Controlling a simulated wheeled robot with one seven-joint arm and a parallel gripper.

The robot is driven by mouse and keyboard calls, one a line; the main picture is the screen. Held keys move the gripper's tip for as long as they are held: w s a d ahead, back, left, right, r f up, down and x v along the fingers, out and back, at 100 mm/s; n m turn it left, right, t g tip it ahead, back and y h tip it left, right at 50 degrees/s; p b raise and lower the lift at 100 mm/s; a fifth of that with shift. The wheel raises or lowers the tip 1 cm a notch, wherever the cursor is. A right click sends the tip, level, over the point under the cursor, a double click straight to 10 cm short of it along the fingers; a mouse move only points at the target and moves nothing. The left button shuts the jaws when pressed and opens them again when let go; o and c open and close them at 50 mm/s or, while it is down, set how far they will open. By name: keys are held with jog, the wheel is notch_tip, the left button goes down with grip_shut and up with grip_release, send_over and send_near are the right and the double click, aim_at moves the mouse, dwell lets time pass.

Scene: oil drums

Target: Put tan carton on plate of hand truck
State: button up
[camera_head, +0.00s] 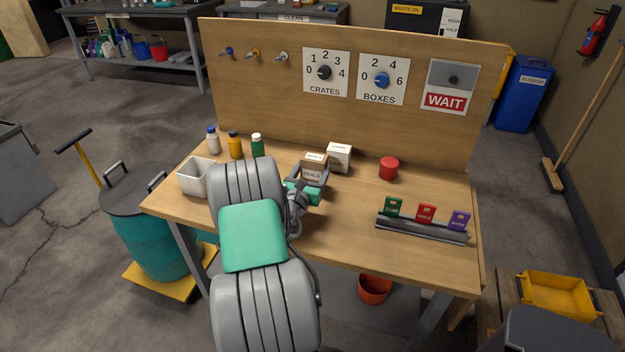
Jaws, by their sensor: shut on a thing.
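I cannot tell whether the carton rests on the bench or is slightly raised.
A white carton (339,156) stands close behind the tan one. Several bottles (235,146) and a white bin (194,178) are at the bench's left. A red can (388,168) and a card rack (420,229) are to the right. The backboard (258,110) closes the rear.

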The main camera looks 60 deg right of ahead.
aim_at(312, 179)
jog(key=shift+f, duration=1.5)
jog(key=shift+f+b, duration=0.2)
jog(key=shift+b, duration=0.1)
jog(key=o, duration=1.5)
